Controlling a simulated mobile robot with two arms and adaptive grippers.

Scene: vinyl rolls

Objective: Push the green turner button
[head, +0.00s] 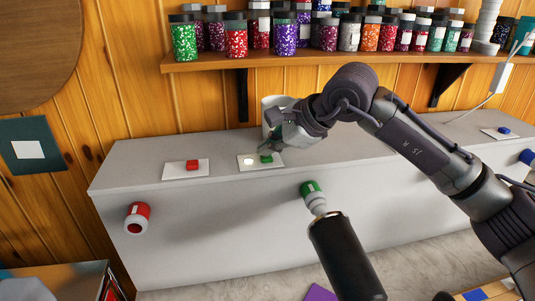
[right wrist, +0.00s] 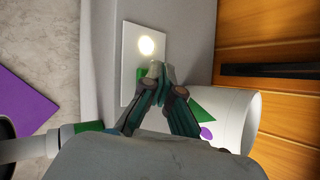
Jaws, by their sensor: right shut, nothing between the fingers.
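The green button (head: 266,158) sits on a white plate (head: 243,166) on top of the long grey-white counter, beside a round glowing white light (head: 248,161). My right gripper (head: 264,149) is shut and empty, pointing down at the button. In the right wrist view its fingertips (right wrist: 158,72) are at the green button (right wrist: 140,75) and hide much of it. I cannot tell whether they touch it. The green turner (head: 310,188) sticks out of the counter's front below, with a black roll (head: 345,255) on it. My left gripper is not in view.
A red button (head: 193,165) on its own plate and a red turner (head: 137,217) are to the left. A blue button (head: 503,130) is far right. A white container (right wrist: 235,113) stands right behind my gripper. A shelf (head: 215,64) of jars hangs above.

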